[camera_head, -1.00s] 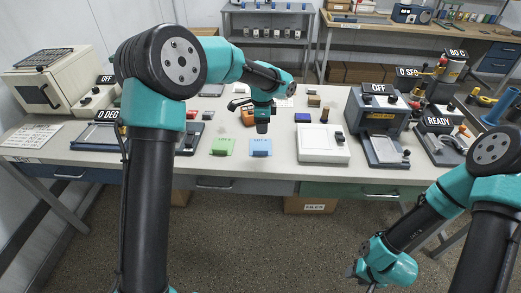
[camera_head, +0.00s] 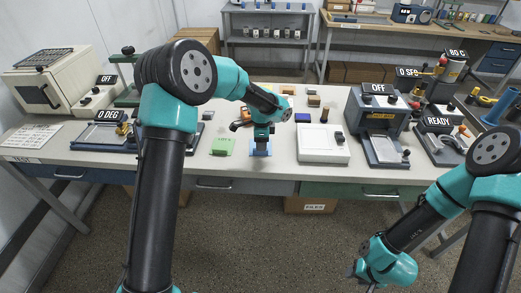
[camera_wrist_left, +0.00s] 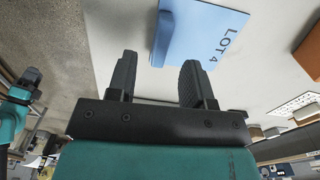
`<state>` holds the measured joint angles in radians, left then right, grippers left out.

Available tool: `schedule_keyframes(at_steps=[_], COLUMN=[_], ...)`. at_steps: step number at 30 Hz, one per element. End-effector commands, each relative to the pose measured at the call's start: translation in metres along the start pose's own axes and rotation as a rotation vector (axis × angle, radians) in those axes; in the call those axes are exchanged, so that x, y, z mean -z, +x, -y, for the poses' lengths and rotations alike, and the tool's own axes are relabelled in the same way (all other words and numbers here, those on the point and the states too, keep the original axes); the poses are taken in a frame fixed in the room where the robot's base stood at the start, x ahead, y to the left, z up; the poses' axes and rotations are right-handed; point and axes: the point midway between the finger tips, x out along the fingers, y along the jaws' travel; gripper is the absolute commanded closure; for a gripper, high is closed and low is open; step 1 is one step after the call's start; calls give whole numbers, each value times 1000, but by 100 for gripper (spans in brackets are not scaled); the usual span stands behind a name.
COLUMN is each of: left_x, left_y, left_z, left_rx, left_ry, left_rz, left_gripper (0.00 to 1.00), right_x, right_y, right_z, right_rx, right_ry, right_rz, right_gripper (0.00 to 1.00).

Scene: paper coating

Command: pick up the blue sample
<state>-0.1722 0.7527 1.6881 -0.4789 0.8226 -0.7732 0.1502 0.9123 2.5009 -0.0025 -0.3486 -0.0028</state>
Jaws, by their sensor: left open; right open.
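The blue sample (camera_head: 260,150) is a light blue sheet near the table's front edge, partly hidden behind my left gripper (camera_head: 262,137). In the left wrist view the blue sample (camera_wrist_left: 205,38) reads "LOT 4" and has a darker blue raised bar (camera_wrist_left: 162,38) along one edge. My left gripper (camera_wrist_left: 158,64) is open and empty there, its two fingers pointing toward the bar with a gap between them and it. My right gripper (camera_head: 358,270) is low at the lower right, in front of the table and far from the sample.
A green sample (camera_head: 222,146) lies just left of the blue one. A white box-like device (camera_head: 322,143) stands to the right, with the machine marked OFF (camera_head: 375,115) beyond it. A dark blue block (camera_head: 302,117) lies behind.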

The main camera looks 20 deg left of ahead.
Motion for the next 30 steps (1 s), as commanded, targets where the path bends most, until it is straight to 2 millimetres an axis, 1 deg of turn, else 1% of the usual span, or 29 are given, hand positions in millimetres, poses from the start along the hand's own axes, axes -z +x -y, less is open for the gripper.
schedule_keyframes(at_steps=[1,6,10,25,26,30], left_x=[-1,-4,-3,-3,-3,-3], left_y=[7,31,42,44,44,44], left_z=[0,0,1,1,1,1], left_rx=[-3,-3,-1,0,0,0], left_ry=[0,0,0,0,0,0], left_rz=[1,2,0,0,0,0], left_gripper=[53,53,53,53,54,68], right_x=[0,0,0,0,0,0], right_y=[0,0,0,0,0,0], right_z=[0,0,0,0,0,0], right_rx=[0,0,0,0,0,0], right_ry=[0,0,0,0,0,0], right_rz=[0,0,0,0,0,0], right_gripper=[57,57,57,57,57,57])
